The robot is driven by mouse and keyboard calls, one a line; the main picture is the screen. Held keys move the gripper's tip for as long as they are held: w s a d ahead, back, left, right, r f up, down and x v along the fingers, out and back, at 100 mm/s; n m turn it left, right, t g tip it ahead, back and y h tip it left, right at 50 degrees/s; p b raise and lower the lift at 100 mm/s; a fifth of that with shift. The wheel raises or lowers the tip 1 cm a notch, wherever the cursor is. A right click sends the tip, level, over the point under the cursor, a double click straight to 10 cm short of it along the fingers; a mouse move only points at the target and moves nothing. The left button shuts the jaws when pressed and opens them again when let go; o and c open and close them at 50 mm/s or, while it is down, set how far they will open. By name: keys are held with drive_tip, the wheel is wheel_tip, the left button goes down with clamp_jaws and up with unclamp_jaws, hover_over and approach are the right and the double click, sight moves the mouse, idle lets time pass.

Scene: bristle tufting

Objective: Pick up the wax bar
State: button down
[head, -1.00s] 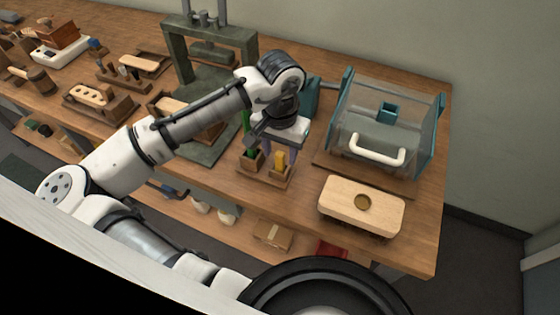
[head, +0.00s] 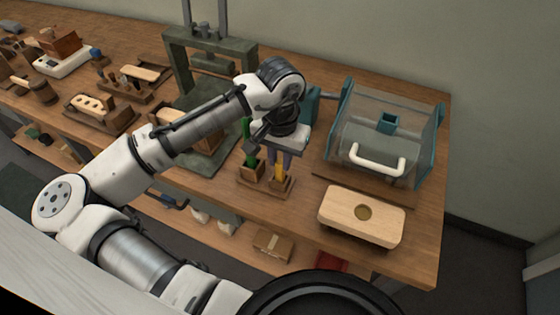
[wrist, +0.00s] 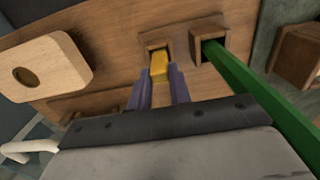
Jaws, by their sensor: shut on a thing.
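The yellow wax bar (head: 280,172) stands upright at the right socket of a small wooden holder (head: 268,186) near the table's front edge. In the wrist view the wax bar (wrist: 159,65) shows between the two purple fingers, its far end at the square socket. My gripper (head: 281,160) is above the holder with its fingers shut on the wax bar, one on each side; it also shows in the wrist view (wrist: 158,80). The view does not clearly show whether the bar's lower end is still inside the socket.
A green bar (head: 248,140) stands in the holder's other socket, close beside my gripper. A pale wooden block with a round inset (head: 350,212) lies to the right. A clear-sided box with a white handle (head: 377,160) stands behind it. A dark press frame (head: 178,70) stands at the left back.

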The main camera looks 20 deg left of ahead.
wheel_tip(320, 180, up, 19)
drive_tip(key=shift+r+b, duration=0.15)
drive_tip(key=shift+b, duration=0.3)
idle(0.6)
